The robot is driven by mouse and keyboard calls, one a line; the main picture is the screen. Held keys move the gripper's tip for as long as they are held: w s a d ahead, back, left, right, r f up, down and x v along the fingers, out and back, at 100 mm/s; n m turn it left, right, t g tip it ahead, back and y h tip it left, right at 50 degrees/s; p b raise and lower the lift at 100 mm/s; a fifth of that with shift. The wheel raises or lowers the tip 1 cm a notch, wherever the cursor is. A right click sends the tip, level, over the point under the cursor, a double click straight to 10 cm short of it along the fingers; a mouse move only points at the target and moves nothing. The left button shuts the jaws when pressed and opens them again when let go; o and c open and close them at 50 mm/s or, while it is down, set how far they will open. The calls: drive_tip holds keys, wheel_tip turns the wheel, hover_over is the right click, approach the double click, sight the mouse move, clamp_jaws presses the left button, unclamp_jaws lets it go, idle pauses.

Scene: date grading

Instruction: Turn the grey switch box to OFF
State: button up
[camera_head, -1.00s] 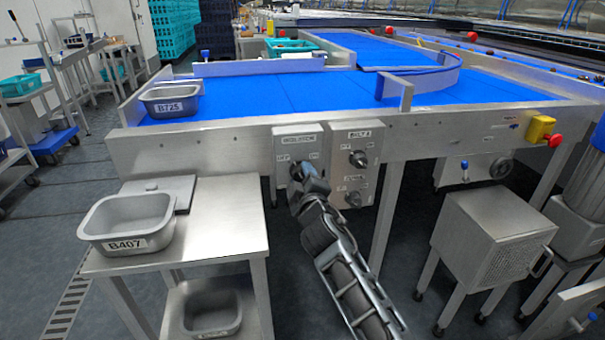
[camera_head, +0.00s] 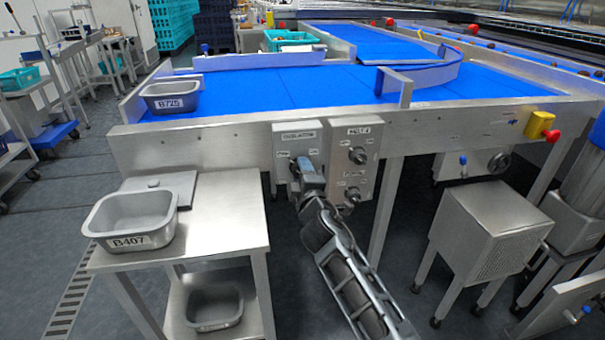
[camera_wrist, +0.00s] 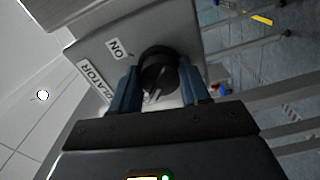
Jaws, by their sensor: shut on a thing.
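The grey switch box (camera_head: 283,154), with an isolator label along its top, is fixed to the front of the steel belt frame. It also shows tilted in the wrist view (camera_wrist: 97,47), with an ON label (camera_wrist: 119,48) beside the dark round knob (camera_wrist: 158,68). My gripper (camera_head: 300,166) is at the front of this box and covers most of the knob in the head view. In the wrist view, the blue fingers of my gripper (camera_wrist: 158,88) are on either side of the knob, shut on it. I see no OFF label in the wrist view.
A second grey box (camera_head: 366,166) with two dark knobs is close on the right. A steel side table (camera_head: 215,215) with tub B407 (camera_head: 130,220) stands at left. A yellow box with a red button (camera_head: 540,126) is on the frame at right.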

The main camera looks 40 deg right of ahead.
drive_tip(key=shift+f, duration=0.1)
drive_tip(key=o, duration=1.1)
drive_tip(key=shift+c, duration=0.2)
drive_tip(key=v, duration=0.7)
drive_tip(key=shift+s+a, duration=0.25)
drive_tip(key=shift+s, duration=0.05)
